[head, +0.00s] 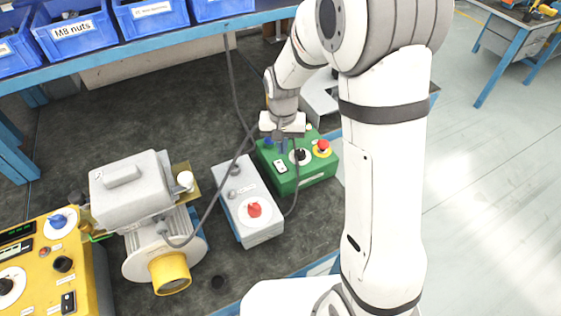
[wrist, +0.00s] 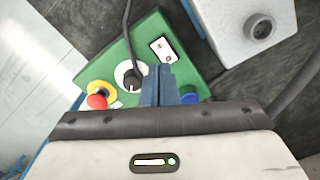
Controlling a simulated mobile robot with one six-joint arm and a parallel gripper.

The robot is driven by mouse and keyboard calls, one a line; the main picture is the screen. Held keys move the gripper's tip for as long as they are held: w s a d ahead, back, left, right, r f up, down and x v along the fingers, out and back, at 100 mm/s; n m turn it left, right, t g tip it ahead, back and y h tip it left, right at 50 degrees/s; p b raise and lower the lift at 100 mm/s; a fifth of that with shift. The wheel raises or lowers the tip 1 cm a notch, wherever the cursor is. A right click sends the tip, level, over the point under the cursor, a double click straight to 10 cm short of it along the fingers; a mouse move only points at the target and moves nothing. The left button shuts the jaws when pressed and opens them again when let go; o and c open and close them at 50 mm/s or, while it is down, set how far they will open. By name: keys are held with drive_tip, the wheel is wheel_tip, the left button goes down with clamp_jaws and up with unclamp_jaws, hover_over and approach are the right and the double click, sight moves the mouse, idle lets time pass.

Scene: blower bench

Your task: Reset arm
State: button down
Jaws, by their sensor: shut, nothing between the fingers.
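My gripper (head: 281,137) is over the back left part of the green control box (head: 306,176) in the head view. In the wrist view its fingers (wrist: 159,84) are together, with nothing between them. They appear in front of the green box (wrist: 151,32), between a black knob on a white dial (wrist: 130,75) and a blue button (wrist: 189,96). A red mushroom button on a yellow ring (wrist: 98,99) is on the same box. I cannot tell whether the fingertips touch the box.
A grey box with a red button (head: 253,209) stands left of the green box, with dark cables around it. A grey blower (head: 131,191) and a yellow panel (head: 62,257) are farther left. Blue bins (head: 77,35) line the shelf behind. The dark bench top (head: 150,112) is clear behind the blower.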

idle(0.4)
drive_tip(key=s+d+r+t, duration=0.1)
drive_tip(key=s+d+r, duration=0.4)
drive_tip(key=s+r, duration=0.3)
drive_tip(key=s+d+r+n+t, duration=0.1)
drive_tip(key=s+d+r+t, duration=0.1)
drive_tip(key=s+d+r, duration=0.3)
drive_tip(key=s+r, duration=0.3)
drive_tip(key=s, duration=0.4)
drive_tip(key=shift+d, duration=0.2)
drive_tip(key=shift+s, duration=0.1)
